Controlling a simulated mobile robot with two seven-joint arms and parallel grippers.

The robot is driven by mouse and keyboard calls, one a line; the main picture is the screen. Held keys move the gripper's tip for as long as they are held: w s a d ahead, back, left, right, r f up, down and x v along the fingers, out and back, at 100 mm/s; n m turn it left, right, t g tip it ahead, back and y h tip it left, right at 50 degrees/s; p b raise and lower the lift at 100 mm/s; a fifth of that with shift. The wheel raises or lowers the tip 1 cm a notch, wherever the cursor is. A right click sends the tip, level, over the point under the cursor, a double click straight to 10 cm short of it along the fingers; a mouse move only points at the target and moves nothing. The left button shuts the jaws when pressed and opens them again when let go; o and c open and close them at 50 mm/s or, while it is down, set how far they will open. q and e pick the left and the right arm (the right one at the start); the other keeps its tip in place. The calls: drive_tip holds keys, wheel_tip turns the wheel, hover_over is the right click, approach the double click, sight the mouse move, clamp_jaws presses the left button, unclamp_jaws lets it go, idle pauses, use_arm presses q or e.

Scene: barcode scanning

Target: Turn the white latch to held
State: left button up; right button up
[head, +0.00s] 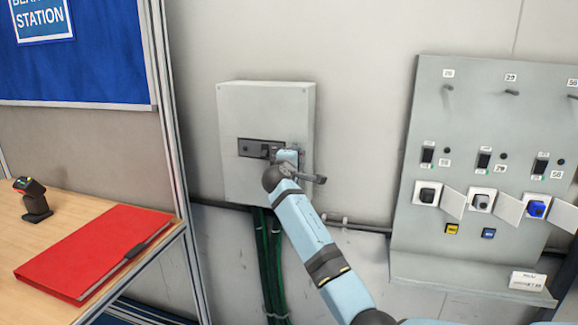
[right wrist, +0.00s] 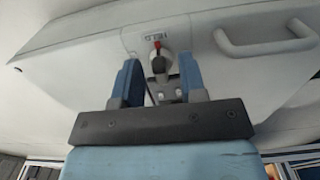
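The latch (right wrist: 160,62) is a small pale knob with a dark part and a red mark at its top, on a pale panel in the right wrist view. A small label (right wrist: 157,32), which seems to read HELD, is just above it. My right gripper (right wrist: 160,82) has its two blue fingers apart, one on each side of the latch, with gaps visible. In the head view my right gripper (head: 290,156) is at the front of a grey wall box (head: 262,102). The latch cannot be made out there. My left gripper is out of view.
A pale handle (right wrist: 268,42) sticks out to the right of the latch. A grey switch panel (head: 470,120) with open flaps stands at the right. A table (head: 75,205) at the left bears a red folder (head: 95,250) and a scanner (head: 33,200). Green cables (head: 268,260) hang below the box.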

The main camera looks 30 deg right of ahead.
drive_tip(key=v, duration=1.3)
drive_tip(key=shift+b, duration=0.3)
